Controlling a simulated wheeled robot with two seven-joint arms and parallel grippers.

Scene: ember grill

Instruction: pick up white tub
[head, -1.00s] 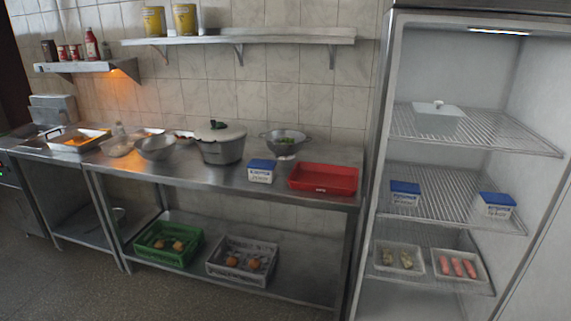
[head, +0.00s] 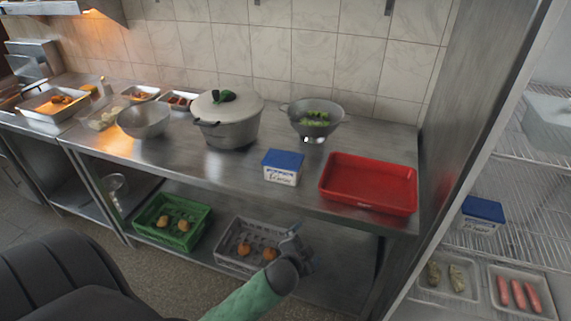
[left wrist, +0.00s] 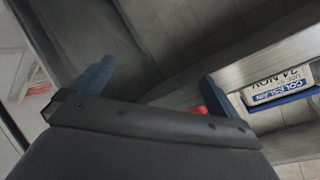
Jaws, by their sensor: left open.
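A white tub (head: 282,175) with a blue lid and a printed label stands upright on the steel counter, left of the red tray. It also shows upside down at the right edge of the left wrist view (left wrist: 278,82), where its label reads coleslaw. A second blue-lidded white tub (head: 481,219) stands on a wire shelf in the fridge. My left gripper (head: 297,246) is in front of the counter, below its edge and apart from the tub. In the left wrist view the blue fingers (left wrist: 155,85) are spread and empty. My right gripper is not in view.
The red tray (head: 368,186) sits right of the tub, the lidded pot (head: 228,125) and colander (head: 314,122) behind it. The counter's front edge (head: 215,183) lies between gripper and tub. A grey crate (head: 232,262) and green crate (head: 170,222) stand on the lower shelf.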

